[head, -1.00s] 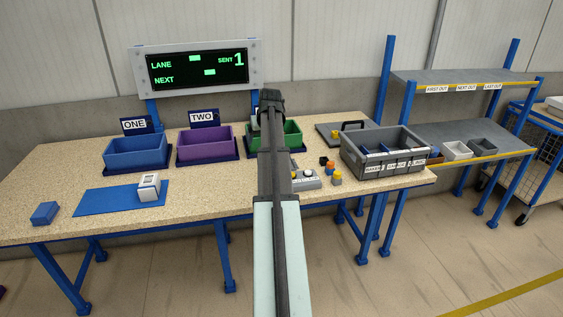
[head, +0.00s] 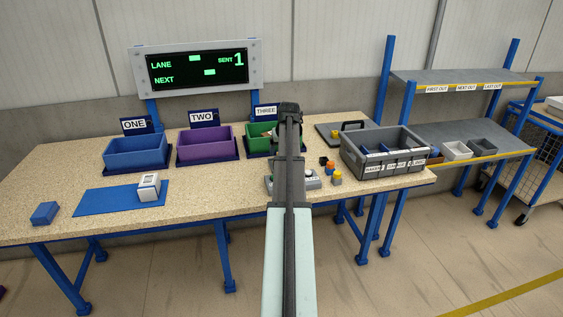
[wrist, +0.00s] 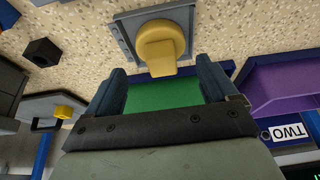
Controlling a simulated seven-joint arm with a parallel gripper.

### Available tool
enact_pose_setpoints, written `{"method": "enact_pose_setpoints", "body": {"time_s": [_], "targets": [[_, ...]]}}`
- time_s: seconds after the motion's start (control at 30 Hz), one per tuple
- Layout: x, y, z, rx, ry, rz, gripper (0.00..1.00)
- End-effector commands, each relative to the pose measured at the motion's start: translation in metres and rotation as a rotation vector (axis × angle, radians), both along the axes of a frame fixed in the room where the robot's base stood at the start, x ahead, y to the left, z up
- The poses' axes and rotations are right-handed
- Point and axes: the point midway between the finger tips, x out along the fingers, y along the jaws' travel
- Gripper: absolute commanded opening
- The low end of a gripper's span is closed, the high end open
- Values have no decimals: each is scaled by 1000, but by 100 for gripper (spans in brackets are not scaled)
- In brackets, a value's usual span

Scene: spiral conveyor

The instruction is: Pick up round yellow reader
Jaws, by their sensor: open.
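A round yellow reader (wrist: 160,45) with a short tab sits on a grey square base in the wrist view. My gripper (wrist: 161,80) is open and empty; its two blue-grey fingers stand apart, one to each side of the reader's tab, with no visible contact. The green bin shows between the fingers. In the head view my arm hides the reader and the fingertips. I cannot tell the height of the fingers above the table.
The green bin (head: 258,134) and purple bin (head: 204,145) stand behind and left. A grey button box (head: 312,179), small yellow and orange pieces (head: 337,178) and a grey divided crate (head: 388,168) lie to the right.

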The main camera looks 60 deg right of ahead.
Motion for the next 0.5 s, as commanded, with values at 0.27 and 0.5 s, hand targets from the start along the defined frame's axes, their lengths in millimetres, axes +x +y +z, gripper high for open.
{"method": "enact_pose_setpoints", "body": {"time_s": [0.27,0.5], "targets": [[5,-4,-10,2,1,0,86],[16,-13,-37,3,1,0,86]]}}
